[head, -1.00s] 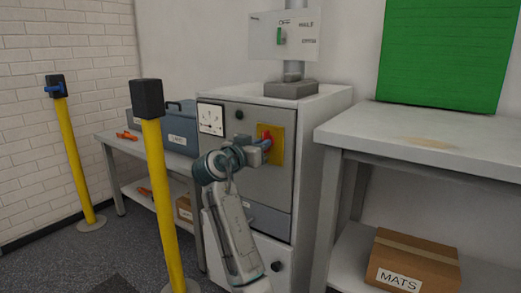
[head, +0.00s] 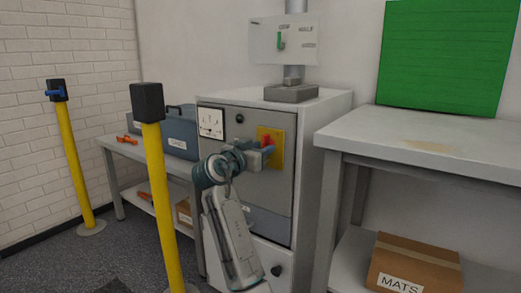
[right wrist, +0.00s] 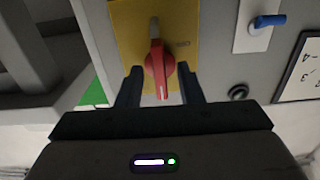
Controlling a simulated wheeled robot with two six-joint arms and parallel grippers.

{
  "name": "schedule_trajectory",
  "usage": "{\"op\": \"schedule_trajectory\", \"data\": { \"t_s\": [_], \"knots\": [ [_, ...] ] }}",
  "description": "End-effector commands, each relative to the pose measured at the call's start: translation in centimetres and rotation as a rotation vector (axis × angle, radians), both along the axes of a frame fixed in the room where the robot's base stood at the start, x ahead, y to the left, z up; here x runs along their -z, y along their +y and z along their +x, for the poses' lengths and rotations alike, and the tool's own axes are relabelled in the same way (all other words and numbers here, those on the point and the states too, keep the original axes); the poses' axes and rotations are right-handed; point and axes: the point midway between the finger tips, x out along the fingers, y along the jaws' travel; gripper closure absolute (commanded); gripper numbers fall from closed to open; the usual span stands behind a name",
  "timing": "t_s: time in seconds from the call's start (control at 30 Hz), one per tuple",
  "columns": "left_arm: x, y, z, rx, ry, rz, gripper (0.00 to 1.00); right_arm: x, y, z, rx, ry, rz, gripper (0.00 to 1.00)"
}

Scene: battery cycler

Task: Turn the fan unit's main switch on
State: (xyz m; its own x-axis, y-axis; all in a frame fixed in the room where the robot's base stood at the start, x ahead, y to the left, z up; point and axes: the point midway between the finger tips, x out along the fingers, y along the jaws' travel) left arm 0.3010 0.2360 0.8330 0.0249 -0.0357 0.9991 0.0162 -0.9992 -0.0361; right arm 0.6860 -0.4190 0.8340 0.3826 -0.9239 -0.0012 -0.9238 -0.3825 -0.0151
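A red rotary handle (head: 266,141) sits on a yellow plate (head: 277,158) on the front of a grey cabinet (head: 230,98). In the right wrist view the handle (right wrist: 159,68) stands nearly upright in the picture, its white-marked end toward me, on the yellow plate (right wrist: 125,30). My right gripper (head: 262,153) is at the handle in the head view. In the right wrist view its two fingers (right wrist: 161,88) are apart, one on each side of the handle, with a narrow gap showing on both sides. My left gripper is not in view.
A dial meter (head: 211,122) and a black knob (head: 239,118) are left of the yellow plate. A blue lever (right wrist: 268,21) shows on a white plate in the right wrist view. Yellow posts (head: 165,200) stand left; a workbench (head: 420,140) stands right.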

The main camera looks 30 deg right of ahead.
Motion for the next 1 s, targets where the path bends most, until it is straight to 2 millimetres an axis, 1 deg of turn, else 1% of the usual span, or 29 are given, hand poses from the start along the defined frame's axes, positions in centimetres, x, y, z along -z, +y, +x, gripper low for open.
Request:
{"op": "schedule_trajectory", "data": {
  "t_s": [0.17, 0.27, 0.5, 0.7, 0.83, 1.0],
  "knots": [
    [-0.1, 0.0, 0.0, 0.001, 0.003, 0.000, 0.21, -0.1, 0.7, -0.2, -0.001, 0.000, 0.000, 0.66],
    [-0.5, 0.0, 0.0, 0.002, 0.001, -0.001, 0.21, -0.1, 2.0, -0.7, -0.004, 0.000, 0.002, 0.66],
    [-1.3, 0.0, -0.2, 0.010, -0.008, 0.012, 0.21, 0.0, 6.3, -2.5, -0.004, 0.002, 0.004, 0.66],
    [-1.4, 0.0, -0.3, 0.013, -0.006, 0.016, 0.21, 0.0, 8.9, -3.6, -0.003, 0.001, 0.003, 0.66],
    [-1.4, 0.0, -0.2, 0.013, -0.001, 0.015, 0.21, 0.0, 9.7, -4.0, -0.001, 0.001, 0.002, 0.66],
    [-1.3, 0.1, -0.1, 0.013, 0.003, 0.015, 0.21, 0.0, 10.0, -4.1, 0.000, 0.000, 0.000, 0.66]
  ]
}}
